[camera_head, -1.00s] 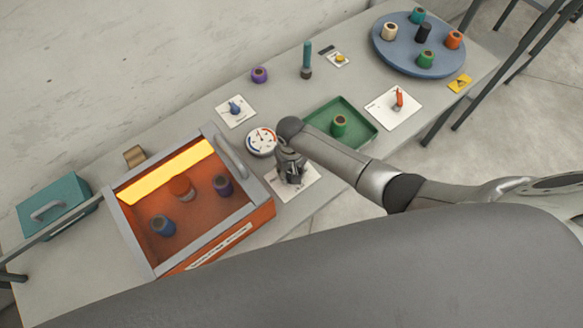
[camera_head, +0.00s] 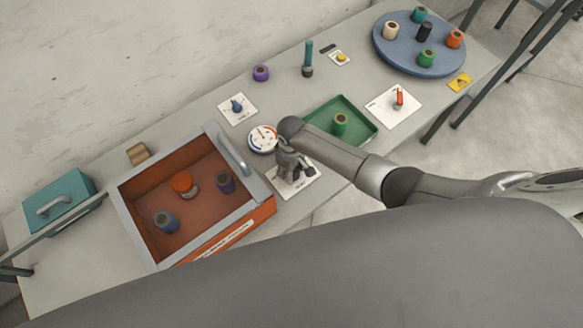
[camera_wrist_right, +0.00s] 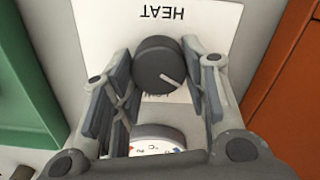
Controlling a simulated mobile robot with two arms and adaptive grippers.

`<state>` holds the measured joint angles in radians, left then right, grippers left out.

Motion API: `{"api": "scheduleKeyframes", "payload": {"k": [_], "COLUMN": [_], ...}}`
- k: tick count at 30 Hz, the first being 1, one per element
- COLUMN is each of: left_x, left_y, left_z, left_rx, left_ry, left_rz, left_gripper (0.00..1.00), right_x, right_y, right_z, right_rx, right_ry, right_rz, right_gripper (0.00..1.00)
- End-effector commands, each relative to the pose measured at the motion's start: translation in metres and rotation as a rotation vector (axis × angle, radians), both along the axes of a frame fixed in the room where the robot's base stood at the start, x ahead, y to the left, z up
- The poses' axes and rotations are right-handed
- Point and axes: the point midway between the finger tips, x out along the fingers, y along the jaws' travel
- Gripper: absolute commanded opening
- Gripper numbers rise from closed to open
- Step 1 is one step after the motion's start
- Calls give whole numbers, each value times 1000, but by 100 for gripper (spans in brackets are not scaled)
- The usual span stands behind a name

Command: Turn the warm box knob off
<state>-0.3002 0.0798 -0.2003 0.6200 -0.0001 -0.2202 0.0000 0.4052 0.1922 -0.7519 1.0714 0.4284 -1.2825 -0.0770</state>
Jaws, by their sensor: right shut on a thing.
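The warm box (camera_head: 262,213) is an orange box with a grey frame and a see-through top. Its inside is unlit, with several spools in it. The dark round heat knob (camera_wrist_right: 157,62) sits on a white plate marked HEAT (camera_wrist_right: 215,18), right of the box in the head view. A pale line on the knob points to the lower right in the wrist view. My right gripper (camera_head: 290,172) is over the plate, shut on the knob, with one finger on either side (camera_wrist_right: 160,85). In the head view the gripper hides the knob. My left gripper is not in view.
A round gauge (camera_head: 263,138) stands close by the gripper. A green tray (camera_head: 365,138) with a green spool lies to its right. A white plate with a blue knob (camera_head: 236,106) is behind the gauge. A blue turntable (camera_head: 395,60) with several spools is at the far right.

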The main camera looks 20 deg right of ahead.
Motion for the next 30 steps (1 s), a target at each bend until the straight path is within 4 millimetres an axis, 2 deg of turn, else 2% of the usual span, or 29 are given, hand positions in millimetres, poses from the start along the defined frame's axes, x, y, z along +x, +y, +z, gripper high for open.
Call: {"api": "scheduleKeyframes", "payload": {"k": [10,11,15,25,30], "left_x": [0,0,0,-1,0], "left_y": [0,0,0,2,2], "left_z": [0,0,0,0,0], "left_rx": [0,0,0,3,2], "left_ry": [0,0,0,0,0], "left_rz": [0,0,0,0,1], "left_gripper": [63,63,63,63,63], "right_x": [0,0,0,0,1], "right_y": [0,0,0,0,1], "right_z": [0,0,0,0,10], "right_rx": [0,-1,0,-1,1], "right_ry": [-1,-2,-1,-1,-2], "right_rz": [6,6,5,4,4], "right_gripper": [17,44,62,63,63]}}
